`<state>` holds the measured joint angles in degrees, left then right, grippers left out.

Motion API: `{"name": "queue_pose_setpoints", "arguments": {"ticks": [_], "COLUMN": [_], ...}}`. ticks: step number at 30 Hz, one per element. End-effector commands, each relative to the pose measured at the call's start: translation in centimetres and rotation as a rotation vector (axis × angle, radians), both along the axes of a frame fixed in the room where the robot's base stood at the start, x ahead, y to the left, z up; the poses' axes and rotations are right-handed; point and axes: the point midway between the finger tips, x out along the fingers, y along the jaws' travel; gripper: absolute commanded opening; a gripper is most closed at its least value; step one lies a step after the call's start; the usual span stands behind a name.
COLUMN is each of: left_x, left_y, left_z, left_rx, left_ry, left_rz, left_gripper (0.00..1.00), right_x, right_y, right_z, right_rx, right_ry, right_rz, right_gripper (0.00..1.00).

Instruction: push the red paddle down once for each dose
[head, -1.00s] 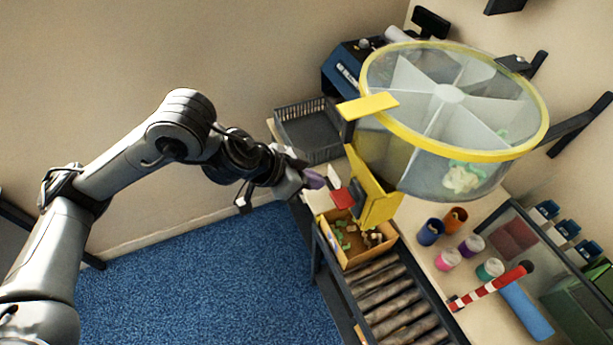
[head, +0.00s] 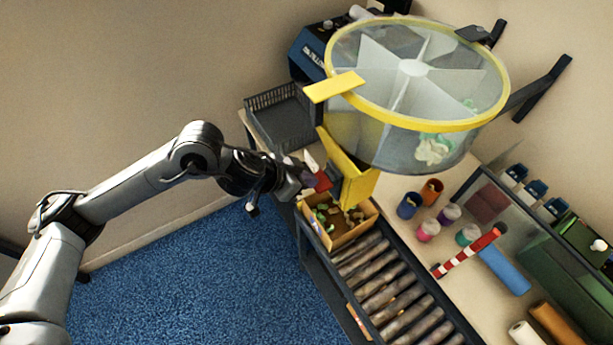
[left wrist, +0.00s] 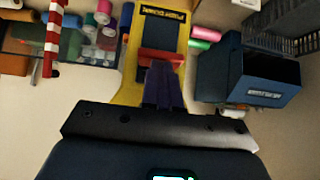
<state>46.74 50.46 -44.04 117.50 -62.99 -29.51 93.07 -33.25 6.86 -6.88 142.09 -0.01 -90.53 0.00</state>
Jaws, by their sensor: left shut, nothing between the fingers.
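The red paddle (head: 323,180) sticks out from the yellow plate (head: 354,178) under the clear, yellow-rimmed drum (head: 425,150). My left gripper (head: 305,180) is shut and empty, its fingertips right at the paddle's left side. In the left wrist view, the purple fingertips (left wrist: 163,82) lie together and overlap the red paddle (left wrist: 160,57); whether they touch it I cannot tell. An open carton (head: 352,237) with green and brown pieces inside stands below the paddle. My right gripper is not in view.
A roller conveyor (head: 385,285) runs from the carton towards the front. A dark mesh basket (head: 278,118) sits behind my gripper. Cups (head: 409,205), a red-and-white striped bar (head: 470,250) and a blue roll (head: 503,270) lie to the right.

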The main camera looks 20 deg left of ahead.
Motion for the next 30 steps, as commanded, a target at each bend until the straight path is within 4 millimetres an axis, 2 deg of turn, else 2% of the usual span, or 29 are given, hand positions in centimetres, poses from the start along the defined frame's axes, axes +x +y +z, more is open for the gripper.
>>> {"name": "queue_pose_setpoints", "arguments": {"ticks": [5, 14, 25, 30], "left_x": [0.0, 0.0, -0.1, -0.1], "left_y": [0.0, 0.0, 0.0, 0.0], "left_z": [-0.1, -4.2, -4.4, -3.7], "left_rx": [0.0, -0.002, 0.004, 0.004], "left_ry": [0.0, 0.003, 0.006, 0.007], "left_rz": [0.0, 0.001, 0.001, 0.0], "left_gripper": [0.0, 0.0, 0.0, 0.0], "right_x": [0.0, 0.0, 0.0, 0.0], "right_y": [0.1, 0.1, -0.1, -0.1], "right_z": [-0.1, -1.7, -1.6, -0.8], "right_rx": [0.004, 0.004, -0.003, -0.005], "right_ry": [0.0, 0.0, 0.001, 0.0], "right_rz": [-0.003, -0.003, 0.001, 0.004], "right_gripper": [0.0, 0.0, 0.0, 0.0]}}
